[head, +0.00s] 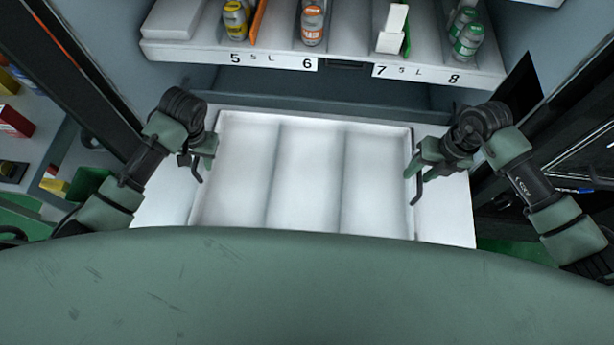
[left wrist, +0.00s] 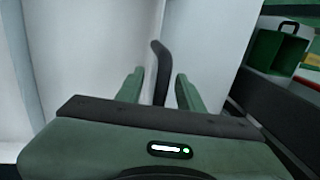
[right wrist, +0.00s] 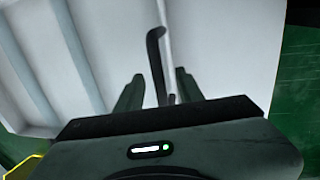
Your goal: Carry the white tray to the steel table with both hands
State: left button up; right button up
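The white tray (head: 306,120) has three long compartments, all empty, and rests on a white surface in front of the shelf. A dark handle stands at each side; the left handle shows in the left wrist view (left wrist: 160,72) and the right handle in the right wrist view (right wrist: 156,65). My left gripper (head: 205,160) is at the tray's left side, its fingers apart on either side of the left handle. My right gripper (head: 416,170) is at the right side, its fingers likewise apart around the right handle. Gaps show between fingers and handles. I see no steel table.
A white shelf (head: 340,68) with numbered labels, cans and cartons stands just beyond the tray. Dark cabinet frames rise on both sides, close to my arms. A side shelf with coloured boxes is at the left (head: 15,122). My green body hides the tray's near edge.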

pick_arm(q)
jog(key=shift+f, duration=0.4)
pick_arm(e)
jog(key=shift+f, duration=0.4)
pick_arm(q)
grip_shut()
pick_arm(e)
grip_shut()
pick_arm(q)
jog(key=shift+w+r, duration=0.1)
pick_arm(e)
jog(key=shift+r, duration=0.1)
dwell(0.4)
